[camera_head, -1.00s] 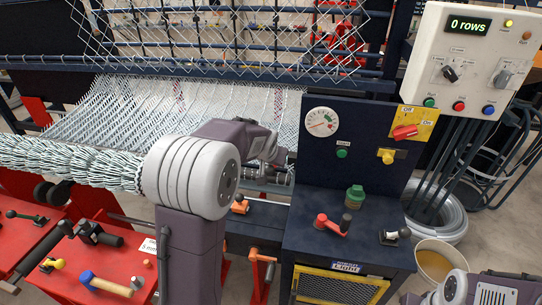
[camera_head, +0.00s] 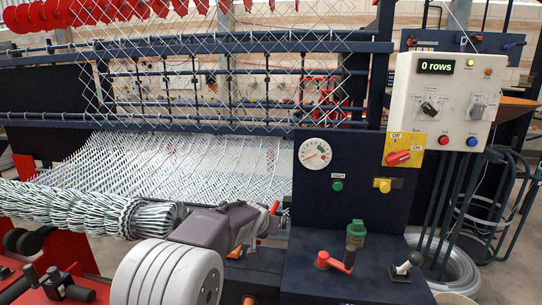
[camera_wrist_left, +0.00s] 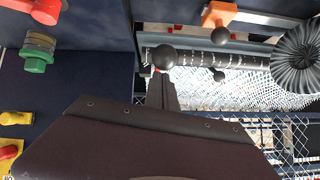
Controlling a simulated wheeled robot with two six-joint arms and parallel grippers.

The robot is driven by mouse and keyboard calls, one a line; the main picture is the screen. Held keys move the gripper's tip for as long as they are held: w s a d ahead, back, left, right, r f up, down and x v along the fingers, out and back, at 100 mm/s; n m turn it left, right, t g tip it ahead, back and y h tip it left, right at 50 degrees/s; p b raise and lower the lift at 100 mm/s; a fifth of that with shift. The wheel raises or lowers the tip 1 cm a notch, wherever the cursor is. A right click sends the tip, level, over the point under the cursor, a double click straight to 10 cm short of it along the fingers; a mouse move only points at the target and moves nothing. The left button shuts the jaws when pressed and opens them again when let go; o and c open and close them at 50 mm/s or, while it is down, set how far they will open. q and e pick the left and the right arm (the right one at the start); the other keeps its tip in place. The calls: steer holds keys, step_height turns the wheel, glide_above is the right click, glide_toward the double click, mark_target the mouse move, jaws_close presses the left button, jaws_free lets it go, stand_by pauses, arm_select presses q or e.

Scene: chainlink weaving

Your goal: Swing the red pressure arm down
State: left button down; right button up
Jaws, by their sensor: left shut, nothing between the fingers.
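A short red lever (camera_head: 273,208) stands up just past the end of my left arm in the head view. It looks like the pressure arm, and most of it is hidden by my arm. My left gripper (camera_wrist_left: 161,78) is shut and empty in the wrist view. A black ball knob (camera_wrist_left: 164,57) with a sliver of red beside it lies right at the fingertips. I cannot tell whether they touch. My left gripper's fingers are hard to make out in the head view. My right gripper is not in view.
Above are a gauge (camera_head: 315,154) and control box (camera_head: 445,100) reading 0 rows. White mesh (camera_head: 180,165) and a thick roll (camera_head: 90,212) lie left.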

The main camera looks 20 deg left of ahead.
arm_select(q)
steer(key=shift+s+f+g, duration=0.3)
steer(key=shift+f, duration=0.5)
steer(key=r+p, duration=0.1)
steer(key=w+r+p, duration=0.1)
steer(key=r+p, duration=0.1)
steer(key=w+r+p, duration=0.1)
steer(key=r, duration=0.1)
steer(key=shift+d+r, duration=0.15)
steer(key=shift+r, duration=0.1)
steer(key=s+f+v, duration=0.1)
steer(key=v, duration=0.8)
steer(key=shift+s+d+r, duration=0.15)
steer(key=shift+s+d, duration=0.05)
steer(key=shift+d, duration=0.05)
